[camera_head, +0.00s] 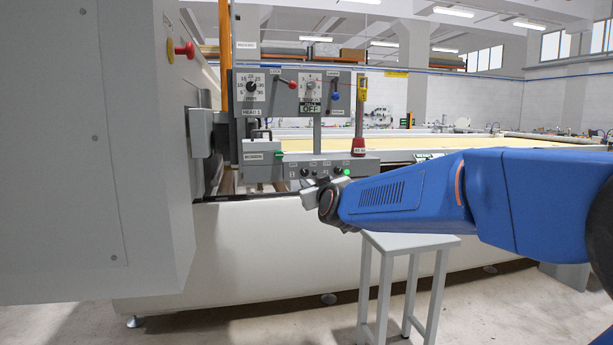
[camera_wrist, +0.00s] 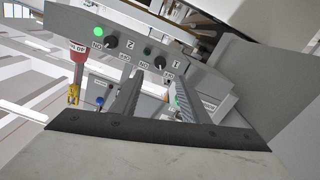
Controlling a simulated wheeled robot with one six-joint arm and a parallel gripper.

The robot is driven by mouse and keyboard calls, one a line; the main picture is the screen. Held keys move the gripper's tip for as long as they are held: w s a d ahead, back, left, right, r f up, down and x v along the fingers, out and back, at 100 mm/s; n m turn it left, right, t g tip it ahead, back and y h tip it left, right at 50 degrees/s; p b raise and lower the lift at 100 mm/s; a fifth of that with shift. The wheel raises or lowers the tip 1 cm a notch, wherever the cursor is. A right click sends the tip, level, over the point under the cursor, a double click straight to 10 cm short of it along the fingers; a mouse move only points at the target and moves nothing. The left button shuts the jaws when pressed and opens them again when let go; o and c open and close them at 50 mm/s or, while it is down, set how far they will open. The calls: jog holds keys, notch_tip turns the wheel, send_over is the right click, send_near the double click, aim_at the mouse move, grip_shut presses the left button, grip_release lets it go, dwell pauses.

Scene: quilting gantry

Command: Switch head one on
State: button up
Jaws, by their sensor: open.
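A grey switch box (camera_head: 370,165) on the machine's front carries small black rotary knobs. In the wrist view it appears turned over, with labels 1 and 2. The knob beside label 1 (camera_wrist: 160,62) has a dark green lamp (camera_wrist: 147,50) next to it. The knob beside label 2 (camera_wrist: 111,42) has a brightly lit green lamp (camera_wrist: 99,31). My gripper (camera_wrist: 158,80) is open and empty; its fingers point toward the box, with knob 1 ahead of the gap. Contact is not visible. In the head view my gripper (camera_head: 312,194) is just below the box.
An upper panel (camera_head: 318,92) with dials, levers and a "HEAD 1" label stands above the box. A red-based yellow device (camera_head: 358,145) stands at the box's right. A large grey cabinet (camera_head: 105,150) is at left. A grey stool (camera_head: 410,241) stands below my arm.

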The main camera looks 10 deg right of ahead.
aim_at(305, 173)
jog(key=w, duration=1)
jog(key=shift+w, duration=0.35)
jog(key=shift+c, duration=0.5)
grip_shut()
